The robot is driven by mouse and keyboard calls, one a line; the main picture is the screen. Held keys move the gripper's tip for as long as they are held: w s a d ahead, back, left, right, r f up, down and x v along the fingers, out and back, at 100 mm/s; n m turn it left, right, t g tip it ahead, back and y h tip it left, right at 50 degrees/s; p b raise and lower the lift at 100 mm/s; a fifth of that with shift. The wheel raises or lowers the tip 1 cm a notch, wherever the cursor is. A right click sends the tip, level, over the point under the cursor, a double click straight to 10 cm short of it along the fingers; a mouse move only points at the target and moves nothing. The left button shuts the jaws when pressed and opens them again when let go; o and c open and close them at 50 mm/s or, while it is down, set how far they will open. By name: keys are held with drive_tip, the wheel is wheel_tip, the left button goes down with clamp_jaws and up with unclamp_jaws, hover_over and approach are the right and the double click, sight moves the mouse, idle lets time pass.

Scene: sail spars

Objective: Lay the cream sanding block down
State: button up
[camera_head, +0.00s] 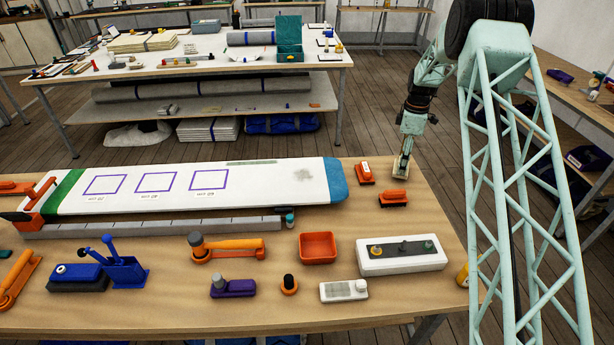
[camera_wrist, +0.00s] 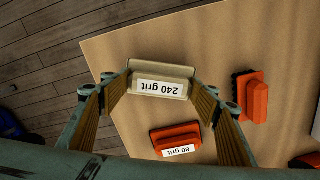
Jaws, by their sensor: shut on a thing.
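The cream sanding block (camera_wrist: 163,68), labelled "240 grit", is between the two fingers of my gripper (camera_wrist: 160,82) in the wrist view. The fingers press its two ends and the label faces the camera. In the head view my gripper (camera_head: 403,160) points down by the table's far edge, with the cream block (camera_head: 400,170) low at its tips. I cannot tell whether the block touches the table. An orange block labelled "80 grit" (camera_wrist: 176,140) and a second orange block (camera_wrist: 253,97) lie close by, apart from the cream block.
The white board (camera_head: 240,190) with three purple outlines lies left of the gripper. An orange tray (camera_head: 318,248) and a white holder with pegs (camera_head: 400,264) stand nearer the front. Bare wood (camera_head: 430,215) lies right of the orange blocks. The table edge runs close behind the gripper.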

drive_tip(key=shift+f+b, duration=0.5)
drive_tip(key=shift+f, duration=0.7)
drive_tip(key=o, duration=0.9)
drive_tip(key=shift+r, duration=0.2)
wheel_tip(320, 180, up, 11)
drive_tip(key=shift+r, duration=0.35)
drive_tip(key=shift+r, duration=0.1)
idle(0.8)
